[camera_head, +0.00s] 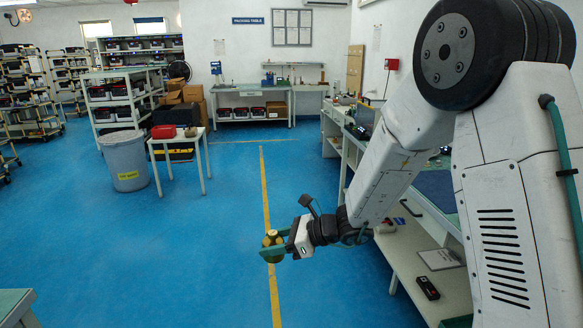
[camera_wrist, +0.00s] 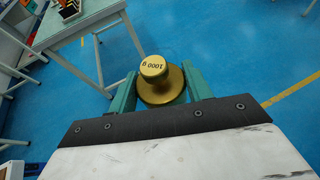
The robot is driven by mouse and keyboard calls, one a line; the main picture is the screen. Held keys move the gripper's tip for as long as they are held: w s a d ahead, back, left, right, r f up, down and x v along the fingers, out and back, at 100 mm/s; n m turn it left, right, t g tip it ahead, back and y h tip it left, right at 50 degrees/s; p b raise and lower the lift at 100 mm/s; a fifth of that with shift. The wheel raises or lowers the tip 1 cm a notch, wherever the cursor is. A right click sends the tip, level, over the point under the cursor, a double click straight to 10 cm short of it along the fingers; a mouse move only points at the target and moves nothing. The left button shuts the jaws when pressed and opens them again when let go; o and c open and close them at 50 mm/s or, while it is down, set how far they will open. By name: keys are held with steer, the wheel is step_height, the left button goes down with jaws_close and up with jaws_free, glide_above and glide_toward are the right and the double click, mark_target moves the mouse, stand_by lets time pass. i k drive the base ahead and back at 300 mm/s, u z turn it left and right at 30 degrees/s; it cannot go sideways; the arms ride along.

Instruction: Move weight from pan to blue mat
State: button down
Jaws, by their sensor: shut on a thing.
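A brass weight (camera_wrist: 158,88) marked "1000 g" sits between the two green fingers of my gripper (camera_wrist: 160,84) in the wrist view. My gripper is shut on it. In the head view my gripper (camera_head: 281,246) holds the brass weight (camera_head: 271,241) out over the open blue floor, clear of any surface. A dark blue surface, perhaps the blue mat (camera_head: 437,188), lies on the workbench at the right, partly hidden by my arm. I cannot make out the pan.
A workbench (camera_head: 405,240) with a lower shelf runs along the right. A small white table (camera_head: 178,138) and a grey bin (camera_head: 124,160) stand at the left. A table corner (camera_head: 15,305) shows at the lower left. The middle floor is clear.

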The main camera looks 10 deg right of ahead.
mark_target(449, 194)
steer(key=i, duration=2.4)
steer(key=z, duration=2.4)
